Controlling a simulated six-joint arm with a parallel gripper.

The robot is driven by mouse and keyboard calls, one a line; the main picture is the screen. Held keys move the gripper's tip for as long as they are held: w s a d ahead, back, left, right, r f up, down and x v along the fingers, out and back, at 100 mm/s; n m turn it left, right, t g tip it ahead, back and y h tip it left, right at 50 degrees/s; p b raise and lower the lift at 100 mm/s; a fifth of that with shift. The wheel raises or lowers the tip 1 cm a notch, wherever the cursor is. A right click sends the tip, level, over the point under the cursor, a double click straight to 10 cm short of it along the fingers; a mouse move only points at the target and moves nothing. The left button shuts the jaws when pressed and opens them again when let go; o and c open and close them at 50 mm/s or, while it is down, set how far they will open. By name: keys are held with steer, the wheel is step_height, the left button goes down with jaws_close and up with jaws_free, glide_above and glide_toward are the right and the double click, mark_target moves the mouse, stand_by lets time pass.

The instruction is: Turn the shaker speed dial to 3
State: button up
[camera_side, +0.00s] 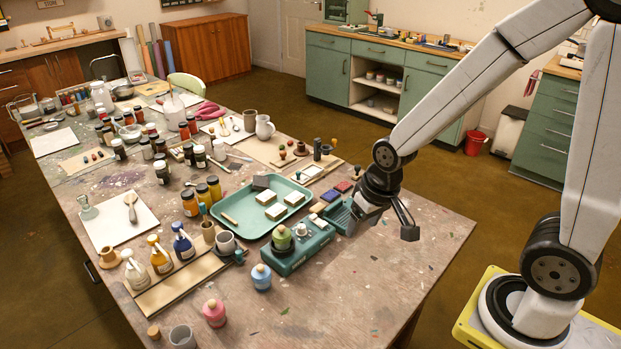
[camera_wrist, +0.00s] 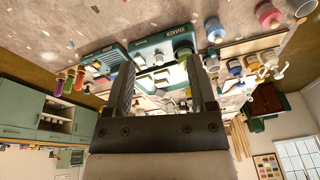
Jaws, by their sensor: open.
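The shaker (camera_side: 298,252) is a low teal box near the front right of the table, holding a green-lidded jar (camera_side: 282,238). Its lettered side (camera_wrist: 178,32) shows upside down in the wrist view. A small pale round knob (camera_side: 301,230) on its top looks like the speed dial; its setting is too small to read. My gripper (camera_side: 380,229) is open and empty, above and to the right of the shaker. In the wrist view its fingers (camera_wrist: 159,66) are spread, with the shaker beyond them. They appear apart from the dial.
A second teal ribbed box (camera_side: 341,214) stands beside the shaker, close to my gripper. A teal tray (camera_side: 240,228) with pale blocks lies behind. Blue (camera_side: 261,277) and pink (camera_side: 214,313) jars stand in front. The table's right end (camera_side: 430,235) is clear.

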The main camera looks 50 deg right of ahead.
steer(key=w+d+f+m+y, duration=0.1)
steer(key=w+d+f+m, duration=0.1)
steer(key=w+m, duration=0.4)
steer(key=w+d+f+m, duration=0.1)
steer(key=w+f+m, duration=0.1)
steer(key=w+m, duration=0.35)
steer(key=m+y, duration=0.2)
steer(key=m, duration=1.1)
glide_toward(301, 226)
steer(key=f, duration=0.1)
steer(key=shift+s+a+f+t, duration=0.1)
steer(key=shift+a+f+t, duration=0.1)
steer(key=shift+t, duration=0.1)
steer(key=shift+f, duration=0.1)
steer(key=shift+x, duration=3.8)
jaws_close()
